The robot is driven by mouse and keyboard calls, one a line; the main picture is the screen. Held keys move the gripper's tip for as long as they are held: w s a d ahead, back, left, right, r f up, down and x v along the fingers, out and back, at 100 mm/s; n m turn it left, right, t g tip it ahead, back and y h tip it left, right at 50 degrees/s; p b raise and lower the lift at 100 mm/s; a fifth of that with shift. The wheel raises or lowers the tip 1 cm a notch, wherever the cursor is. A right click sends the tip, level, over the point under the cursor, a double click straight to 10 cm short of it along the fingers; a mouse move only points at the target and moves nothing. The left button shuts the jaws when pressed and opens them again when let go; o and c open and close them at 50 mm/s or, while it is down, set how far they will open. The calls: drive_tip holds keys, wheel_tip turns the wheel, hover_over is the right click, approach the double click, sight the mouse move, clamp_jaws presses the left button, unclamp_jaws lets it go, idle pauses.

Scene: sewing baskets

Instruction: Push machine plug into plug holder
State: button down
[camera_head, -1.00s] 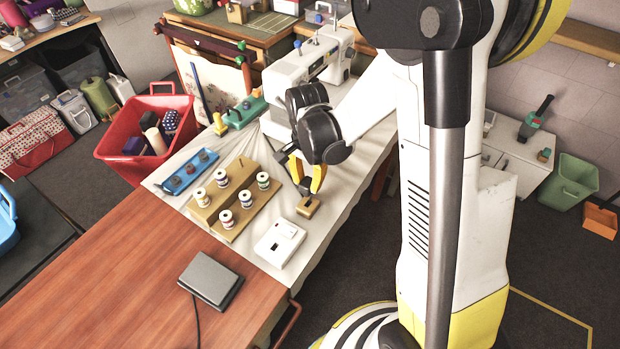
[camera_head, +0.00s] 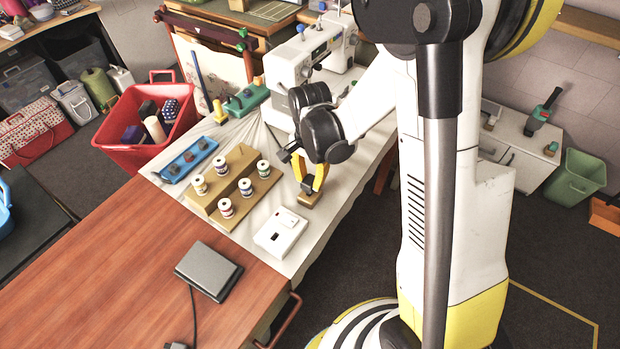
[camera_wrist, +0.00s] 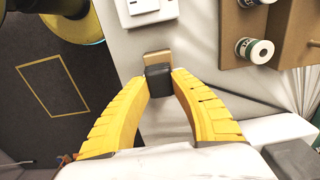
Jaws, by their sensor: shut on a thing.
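My gripper (camera_head: 310,192) is low over the near right part of the cloth-covered table, its yellow fingers pointing down. In the wrist view, the fingertips (camera_wrist: 159,85) are shut on a small dark grey block, which I take as the machine plug (camera_wrist: 159,76). A small tan block, which I take as the plug holder (camera_wrist: 156,56), shows just beyond the plug. In the head view, the holder (camera_head: 308,201) is right below the fingertips. Whether the plug is in the holder or only above or beside it cannot be told; its lower end is hidden.
A white box with a dark slot (camera_head: 281,232) stands close by the holder. A stepped wooden stand (camera_head: 226,213) bears several thread spools. A blue tray (camera_head: 185,160) and white sewing machine (camera_head: 291,70) are farther back. A grey pedal (camera_head: 208,270) lies on the wooden table (camera_head: 130,270).

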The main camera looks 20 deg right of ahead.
drive_tip(key=shift+f+b, duration=1.05)
drive_tip(key=shift+f, duration=0.1)
idle(0.4)
drive_tip(key=c, duration=1.1)
unclamp_jaws()
drive_tip(key=shift+r, duration=0.1)
wheel_tip(320, 180, up, 12)
